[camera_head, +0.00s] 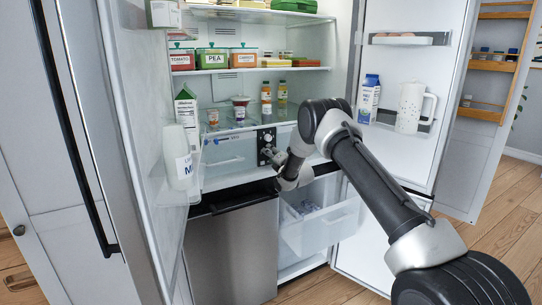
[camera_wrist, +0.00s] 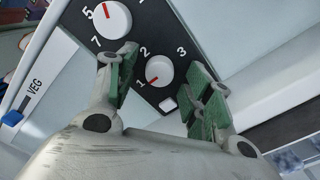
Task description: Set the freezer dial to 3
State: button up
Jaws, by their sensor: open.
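The black control panel (camera_head: 266,140) is inside the open fridge, and it is close up in the wrist view. Its lower white dial (camera_wrist: 160,71), with 1, 2 and 3 printed around it, has its red mark pointing down-left at 1. No name for this dial is readable. A second white dial (camera_wrist: 112,19) above it has its red mark near 5. My gripper (camera_wrist: 161,66) is open, its green-padded fingers either side of the lower dial; I cannot tell whether they touch it. In the head view my gripper (camera_head: 283,168) is just below the panel, hiding part of it.
A slider marked VEG (camera_wrist: 14,117) is left of the panel. The left fridge door (camera_head: 130,130) and the right door (camera_head: 405,140) stand open. An open clear drawer (camera_head: 320,228) is below my gripper.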

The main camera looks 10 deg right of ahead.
jog(key=shift+w, duration=0.2)
jog(key=c, duration=1)
